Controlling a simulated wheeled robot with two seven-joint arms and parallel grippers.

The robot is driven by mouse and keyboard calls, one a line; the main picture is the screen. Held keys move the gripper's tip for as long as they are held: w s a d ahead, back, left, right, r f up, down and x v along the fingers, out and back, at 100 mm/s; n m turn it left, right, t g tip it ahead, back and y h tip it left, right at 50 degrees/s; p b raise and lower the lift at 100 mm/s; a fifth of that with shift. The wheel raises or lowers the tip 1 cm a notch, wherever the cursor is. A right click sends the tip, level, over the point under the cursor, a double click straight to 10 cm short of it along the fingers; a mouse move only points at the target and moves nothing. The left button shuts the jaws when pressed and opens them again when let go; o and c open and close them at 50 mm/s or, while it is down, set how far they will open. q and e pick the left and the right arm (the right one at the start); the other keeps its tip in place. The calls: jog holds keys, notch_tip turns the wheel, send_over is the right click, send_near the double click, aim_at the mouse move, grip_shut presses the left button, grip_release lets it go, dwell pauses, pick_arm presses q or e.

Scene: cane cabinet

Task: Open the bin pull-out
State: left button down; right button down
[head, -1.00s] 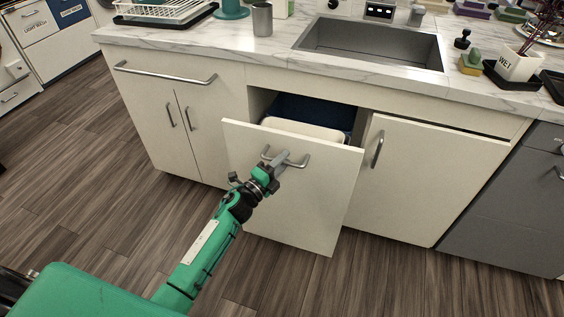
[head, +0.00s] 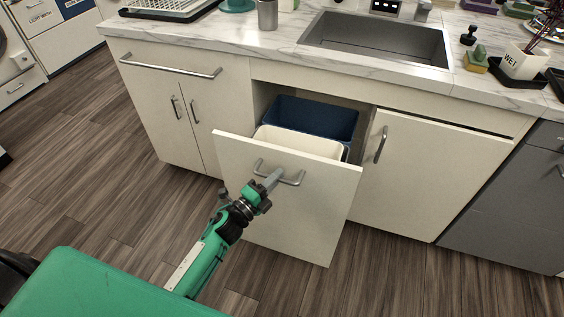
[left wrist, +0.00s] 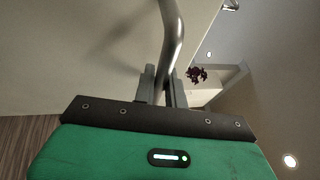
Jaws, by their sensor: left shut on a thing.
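The bin pull-out has a cream front panel (head: 300,222) and stands out from the cabinet under the sink. Behind the panel a white bin (head: 300,142) and a dark blue bin (head: 315,116) show from above, with their lower parts hidden. A metal bar handle (head: 292,180) is fixed near the top of the panel. My left gripper (head: 269,183) is shut on this handle. In the left wrist view the handle (left wrist: 174,40) runs down between the two fingers (left wrist: 168,88). My right gripper is not in view.
The sink (head: 378,40) is set in the marble counter (head: 270,50) above. A closed cabinet door (head: 425,180) is to the right and double doors (head: 165,120) are to the left. The wood floor (head: 80,220) in front is clear.

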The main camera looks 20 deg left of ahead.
pick_arm(q)
jog(key=s, duration=0.7)
jog(key=shift+s+a, duration=0.15)
jog(key=shift+s, duration=0.25)
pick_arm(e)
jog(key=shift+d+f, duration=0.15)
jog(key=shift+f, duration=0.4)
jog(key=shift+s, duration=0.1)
pick_arm(q)
jog(key=c, duration=1.5)
grip_release()
jog(key=shift+o, duration=0.2)
